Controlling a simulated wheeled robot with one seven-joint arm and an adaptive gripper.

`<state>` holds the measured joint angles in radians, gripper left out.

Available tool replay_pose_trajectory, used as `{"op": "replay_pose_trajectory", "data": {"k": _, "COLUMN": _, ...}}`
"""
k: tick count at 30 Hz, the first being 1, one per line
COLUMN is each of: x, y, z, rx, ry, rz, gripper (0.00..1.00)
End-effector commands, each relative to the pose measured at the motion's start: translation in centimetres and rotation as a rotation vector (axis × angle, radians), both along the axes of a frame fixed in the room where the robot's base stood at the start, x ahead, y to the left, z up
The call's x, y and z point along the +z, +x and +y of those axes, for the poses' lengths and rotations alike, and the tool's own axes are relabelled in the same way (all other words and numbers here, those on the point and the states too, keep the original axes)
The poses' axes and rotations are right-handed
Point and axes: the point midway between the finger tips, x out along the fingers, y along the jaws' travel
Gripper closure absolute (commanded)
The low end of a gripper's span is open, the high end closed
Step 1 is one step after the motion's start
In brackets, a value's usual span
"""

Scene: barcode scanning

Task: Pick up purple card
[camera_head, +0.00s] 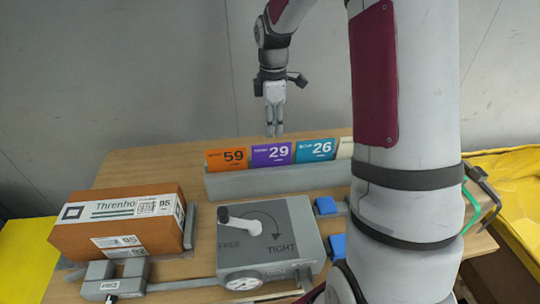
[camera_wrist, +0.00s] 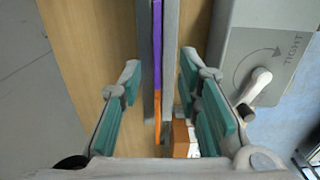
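The purple card (camera_head: 271,153), marked 29, stands upright in a grey holder (camera_head: 275,181) on the table, between an orange card (camera_head: 226,158) marked 59 and a teal card (camera_head: 315,151) marked 26. In the wrist view the purple card (camera_wrist: 158,45) shows edge-on, with the orange card (camera_wrist: 157,115) below it in the picture. My gripper (camera_head: 275,133) is above the card row, pointing down. In the wrist view its teal-padded fingers (camera_wrist: 158,85) are spread wide on either side of the row. It is open and empty.
A grey clamp box (camera_head: 270,245) with a white lever stands in front of the holder. A brown carton (camera_head: 120,222) with labels is at the left. A pale card is partly hidden behind my arm at the right. The wooden table is clear behind the carton.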

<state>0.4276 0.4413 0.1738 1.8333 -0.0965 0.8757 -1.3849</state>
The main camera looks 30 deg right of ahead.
Motion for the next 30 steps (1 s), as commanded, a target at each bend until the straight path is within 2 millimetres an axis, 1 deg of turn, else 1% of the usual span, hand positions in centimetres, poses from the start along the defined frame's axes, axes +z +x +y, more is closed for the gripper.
{"op": "replay_pose_trajectory", "data": {"k": 1, "x": -1.1, "y": -0.1, "z": 0.0, "rx": 0.0, "ry": 0.002, "rz": 0.006, "gripper": 0.69}}
{"op": "replay_pose_trajectory", "data": {"k": 3, "x": -2.4, "y": -0.2, "z": 0.1, "rx": -0.001, "ry": 0.002, "rz": 0.005, "gripper": 0.69}}
{"op": "replay_pose_trajectory", "data": {"k": 6, "x": -3.7, "y": -0.1, "z": 0.0, "rx": -0.002, "ry": 0.001, "rz": 0.003, "gripper": 0.69}}
{"op": "replay_pose_trajectory", "data": {"k": 14, "x": -5.5, "y": 0.0, "z": 0.0, "rx": -0.001, "ry": 0.001, "rz": 0.002, "gripper": 0.69}}
{"op": "replay_pose_trajectory", "data": {"k": 22, "x": -9.1, "y": 0.3, "z": -0.1, "rx": -0.002, "ry": 0.001, "rz": 0.003, "gripper": 0.69}}
{"op": "replay_pose_trajectory", "data": {"k": 25, "x": -9.8, "y": 0.4, "z": -0.1, "rx": -0.002, "ry": 0.001, "rz": 0.0, "gripper": 0.69}}
{"op": "replay_pose_trajectory", "data": {"k": 30, "x": -10.0, "y": 0.4, "z": -0.1, "rx": -0.002, "ry": 0.001, "rz": -0.001, "gripper": 0.69}}
